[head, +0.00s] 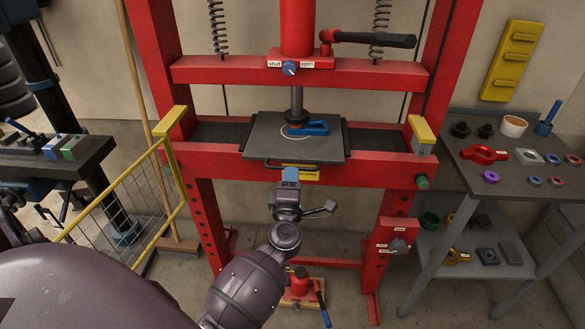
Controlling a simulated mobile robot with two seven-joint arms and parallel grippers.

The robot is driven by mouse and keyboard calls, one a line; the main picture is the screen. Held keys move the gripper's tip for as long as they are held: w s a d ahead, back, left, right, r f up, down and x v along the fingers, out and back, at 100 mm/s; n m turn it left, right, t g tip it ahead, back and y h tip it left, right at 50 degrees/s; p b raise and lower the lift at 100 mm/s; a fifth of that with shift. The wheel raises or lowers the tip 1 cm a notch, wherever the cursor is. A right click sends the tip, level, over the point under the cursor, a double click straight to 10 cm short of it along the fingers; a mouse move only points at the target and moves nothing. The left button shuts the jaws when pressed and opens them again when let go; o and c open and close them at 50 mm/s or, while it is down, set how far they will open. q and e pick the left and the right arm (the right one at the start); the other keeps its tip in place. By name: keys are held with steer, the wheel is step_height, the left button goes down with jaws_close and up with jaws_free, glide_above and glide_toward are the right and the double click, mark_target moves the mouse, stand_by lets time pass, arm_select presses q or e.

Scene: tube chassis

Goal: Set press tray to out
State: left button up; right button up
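The press tray (261,146) is a flat grey plate on the bed of the red press, under the ram (296,104). A blue part (309,128) lies on it beside a pale ring mark. A dark handle (264,163) runs along the tray's front edge, above a yellow label (300,175). My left gripper (290,175) is just below and in front of this handle, with blue at its tip. I cannot tell whether it touches the handle or how far its fingers are apart. My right gripper is not in view.
Red press uprights (162,60) stand on both sides. A yellow mesh guard (125,195) is at left. At right a grey bench (468,170) holds several small parts. A red jack (300,284) stands on the floor below. A black lever (375,40) sticks out at the top.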

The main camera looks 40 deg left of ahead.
arm_select(q)
steer(key=shift+x, duration=2.05)
jaws_close()
